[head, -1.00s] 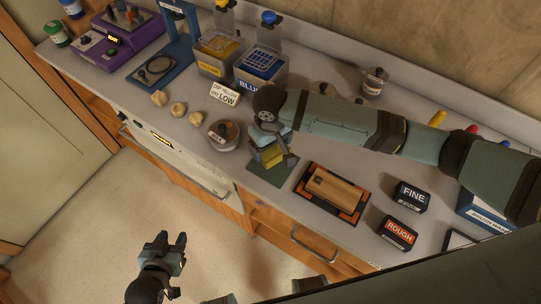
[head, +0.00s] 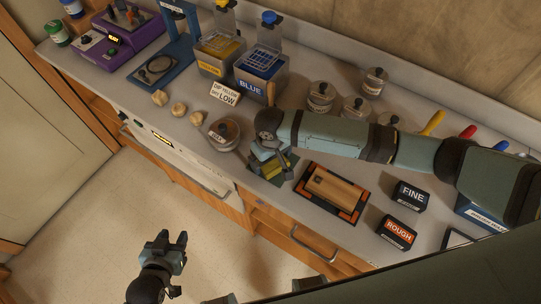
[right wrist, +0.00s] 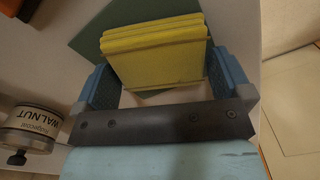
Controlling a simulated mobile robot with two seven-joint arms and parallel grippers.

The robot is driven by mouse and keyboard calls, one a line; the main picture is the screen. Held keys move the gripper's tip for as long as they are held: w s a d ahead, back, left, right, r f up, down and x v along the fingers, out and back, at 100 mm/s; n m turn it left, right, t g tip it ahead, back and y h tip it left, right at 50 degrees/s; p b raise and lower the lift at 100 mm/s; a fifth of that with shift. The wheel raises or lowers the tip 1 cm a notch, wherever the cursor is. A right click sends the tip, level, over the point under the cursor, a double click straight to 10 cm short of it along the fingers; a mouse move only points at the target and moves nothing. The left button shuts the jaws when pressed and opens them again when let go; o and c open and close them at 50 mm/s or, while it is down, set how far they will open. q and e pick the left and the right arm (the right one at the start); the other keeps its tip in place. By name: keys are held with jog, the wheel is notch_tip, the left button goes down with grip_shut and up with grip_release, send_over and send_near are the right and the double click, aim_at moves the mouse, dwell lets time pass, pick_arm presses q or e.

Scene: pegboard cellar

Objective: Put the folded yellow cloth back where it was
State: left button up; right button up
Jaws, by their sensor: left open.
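The folded yellow cloth (right wrist: 155,55) fills the space between the two blue fingers of my right gripper (right wrist: 165,85) in the right wrist view, with a finger at each side. The green mat (right wrist: 90,45) shows behind it. In the head view my right gripper (head: 268,160) is low over the green mat (head: 279,180), and only part of the yellow cloth (head: 262,156) shows beneath it. I cannot tell whether the cloth touches the mat. My left gripper (head: 172,245) is open and empty, over the floor in front of the counter.
The FINE (head: 410,196) and ROUGH (head: 398,233) boxes are further right. Yellow (head: 221,55) and blue (head: 261,72) tanks and several jars stand behind.

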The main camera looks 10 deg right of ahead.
jog(key=shift+r, duration=0.1)
notch_tip(320, 180, up, 12)
jog(key=b, duration=0.1)
dwell(0.5)
dwell(0.4)
